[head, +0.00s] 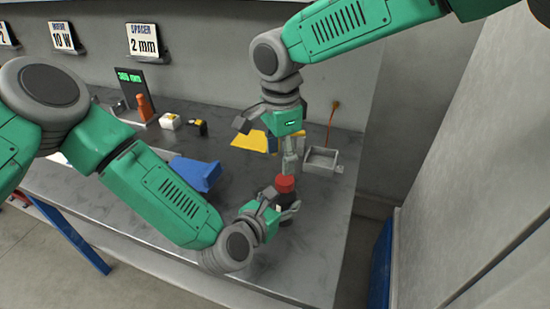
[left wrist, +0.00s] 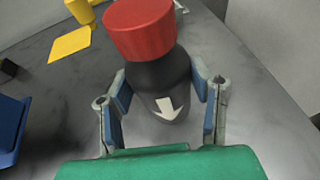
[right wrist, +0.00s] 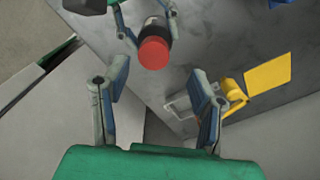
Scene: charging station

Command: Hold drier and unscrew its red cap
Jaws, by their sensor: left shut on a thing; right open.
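The drier is a black body with a white arrow and a red cap. In the head view the red cap (head: 285,184) is near the table's front right part. My left gripper (head: 278,207) is shut around the body below the cap; the left wrist view shows the body (left wrist: 155,75) upright between its fingers and the cap (left wrist: 140,30) on top. My right gripper (head: 290,160) is open and empty, pointing down just above the cap. In the right wrist view the cap (right wrist: 154,52) lies beyond the open fingers, apart from them.
A grey open tray (head: 322,162) and yellow items (head: 250,140) are behind the drier. A blue bin (head: 195,173) stands left, with small items (head: 170,121) and a display (head: 130,80) farther back. A pale wall (head: 470,180) rises at right.

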